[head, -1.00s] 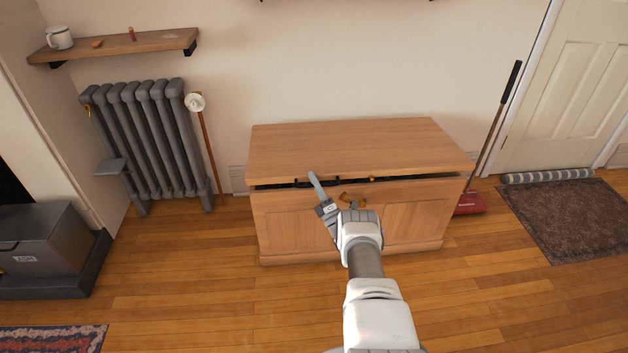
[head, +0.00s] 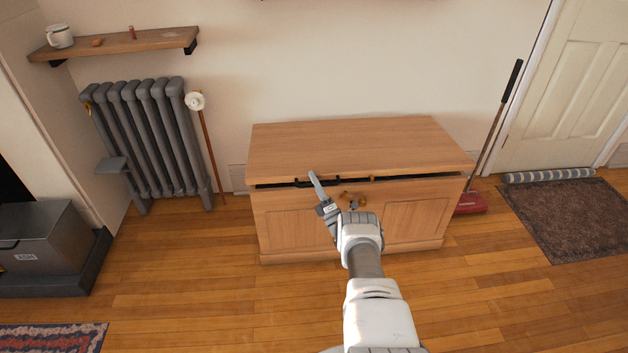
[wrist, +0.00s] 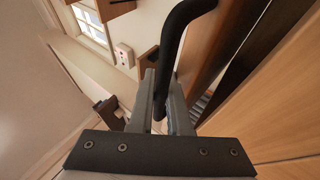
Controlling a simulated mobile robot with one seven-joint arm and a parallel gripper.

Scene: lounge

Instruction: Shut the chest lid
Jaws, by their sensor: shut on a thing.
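The wooden chest (head: 415,215) stands against the wall. Its lid (head: 345,147) is nearly down, with a narrow dark gap between the lid's front edge and the body. My gripper (head: 313,178) is at the lid's front edge, left of the middle. In the wrist view my gripper (wrist: 161,82) has its two fingers on either side of a black bar handle (wrist: 182,24) and is shut on it. In the head view the handle (head: 302,182) is partly hidden by the gripper. A brass latch (head: 352,197) shows on the chest front, partly behind my arm.
A grey radiator (head: 140,140) and a wooden-handled plunger-like tool (head: 208,150) stand left of the chest. A red floor sweeper (head: 470,203) stands close at its right. The wooden floor in front is clear.

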